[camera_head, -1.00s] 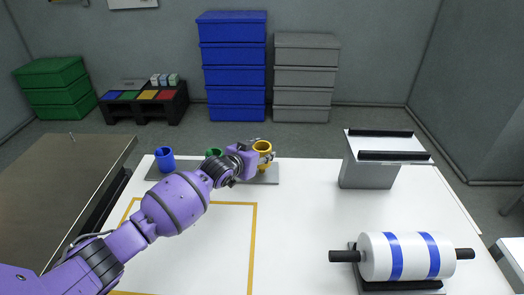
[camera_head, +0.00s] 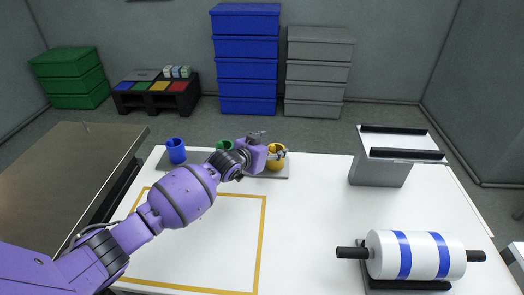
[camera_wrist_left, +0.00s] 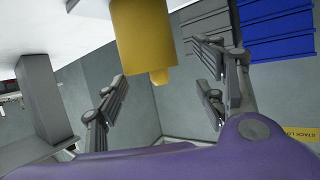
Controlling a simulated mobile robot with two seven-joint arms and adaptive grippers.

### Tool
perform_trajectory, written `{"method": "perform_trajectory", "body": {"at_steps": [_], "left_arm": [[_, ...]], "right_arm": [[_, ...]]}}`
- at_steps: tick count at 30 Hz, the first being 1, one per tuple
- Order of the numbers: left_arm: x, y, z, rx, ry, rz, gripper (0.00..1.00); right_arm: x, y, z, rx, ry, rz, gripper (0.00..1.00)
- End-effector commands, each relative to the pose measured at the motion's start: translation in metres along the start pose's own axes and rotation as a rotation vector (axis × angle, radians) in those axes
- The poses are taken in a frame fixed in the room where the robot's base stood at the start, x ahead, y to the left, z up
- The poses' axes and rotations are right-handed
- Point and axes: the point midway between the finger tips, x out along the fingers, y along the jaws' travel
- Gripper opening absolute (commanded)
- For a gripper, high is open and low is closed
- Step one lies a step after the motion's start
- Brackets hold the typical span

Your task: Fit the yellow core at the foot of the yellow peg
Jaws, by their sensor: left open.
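The yellow core (camera_head: 275,163) stands upright at the right part of the grey base plate (camera_head: 283,174). In the left wrist view the wide yellow core (camera_wrist_left: 140,35) surrounds the narrower yellow peg (camera_wrist_left: 160,76), whose end sticks out of it. My left gripper (camera_head: 277,153) is at the core's upper part. Its fingers (camera_wrist_left: 160,92) are open on both sides of the peg end, apart from it. My right gripper is not in view.
A blue core (camera_head: 176,151) and a green core (camera_head: 225,146) stand left on the same plate. A grey stand (camera_head: 380,172) and a white roll with blue bands (camera_head: 422,255) are on the right. The white table's middle is clear.

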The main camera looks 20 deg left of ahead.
Motion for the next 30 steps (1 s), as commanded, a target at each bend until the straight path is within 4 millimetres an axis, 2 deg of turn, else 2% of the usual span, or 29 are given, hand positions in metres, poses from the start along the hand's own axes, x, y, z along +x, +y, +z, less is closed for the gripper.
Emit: {"method": "perform_trajectory", "body": {"at_steps": [9, 15, 21, 30], "left_arm": [[-0.066, -0.001, 0.002, 0.002, -0.001, 0.000, 0.64], [-0.097, -0.001, 0.000, 0.002, 0.000, -0.001, 0.64], [-0.108, 0.000, 0.000, 0.001, 0.000, 0.000, 0.64], [-0.109, 0.000, 0.000, 0.001, 0.000, 0.000, 0.64]], "right_arm": [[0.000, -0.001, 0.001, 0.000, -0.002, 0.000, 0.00], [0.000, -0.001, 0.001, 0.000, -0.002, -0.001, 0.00], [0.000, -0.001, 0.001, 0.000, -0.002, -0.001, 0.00], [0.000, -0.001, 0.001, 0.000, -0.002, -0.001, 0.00]]}}
